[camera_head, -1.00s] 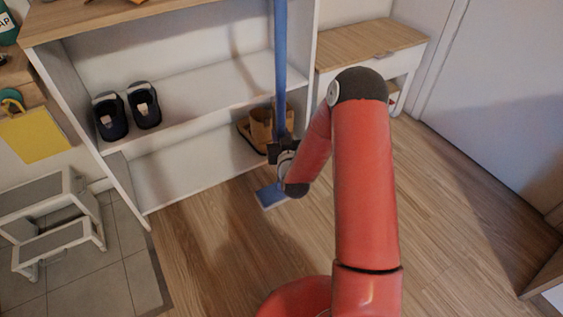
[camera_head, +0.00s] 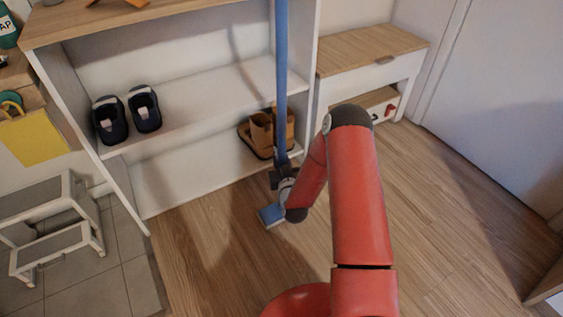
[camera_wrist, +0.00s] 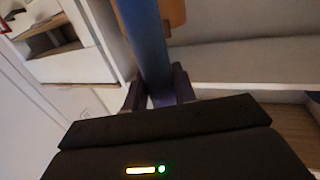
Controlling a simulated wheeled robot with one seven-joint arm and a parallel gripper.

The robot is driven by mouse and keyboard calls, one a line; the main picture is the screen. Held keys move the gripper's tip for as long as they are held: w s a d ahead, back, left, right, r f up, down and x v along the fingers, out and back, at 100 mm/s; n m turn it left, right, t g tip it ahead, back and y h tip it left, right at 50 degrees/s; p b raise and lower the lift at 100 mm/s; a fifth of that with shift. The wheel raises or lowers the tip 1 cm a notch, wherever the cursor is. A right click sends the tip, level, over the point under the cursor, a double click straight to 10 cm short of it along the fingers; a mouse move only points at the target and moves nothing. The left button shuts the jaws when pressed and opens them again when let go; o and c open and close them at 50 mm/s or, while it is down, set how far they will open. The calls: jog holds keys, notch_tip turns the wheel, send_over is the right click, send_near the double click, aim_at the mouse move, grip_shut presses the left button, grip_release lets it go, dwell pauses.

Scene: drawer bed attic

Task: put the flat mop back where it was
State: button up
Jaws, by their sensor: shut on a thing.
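The flat mop has a long blue handle (camera_head: 281,75) that stands nearly upright in front of the white shelf unit. Its flat blue head (camera_head: 270,214) is low by the wooden floor; I cannot tell whether it touches. My gripper (camera_head: 281,172) is shut on the lower part of the handle. In the wrist view the handle (camera_wrist: 148,45) runs up between the dark fingers (camera_wrist: 160,95). My forearm and wrist hide part of the area just right of the mop head.
The white shelf unit (camera_head: 200,100) holds dark shoes (camera_head: 128,113) on its middle shelf and brown boots (camera_head: 262,133) below, close behind the handle. A wood-topped bench (camera_head: 370,50) stands right of it. A step stool (camera_head: 55,225) is at left. The floor at right is clear.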

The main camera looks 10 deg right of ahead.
jog(key=shift+f, duration=0.15)
jog(key=o, duration=0.8)
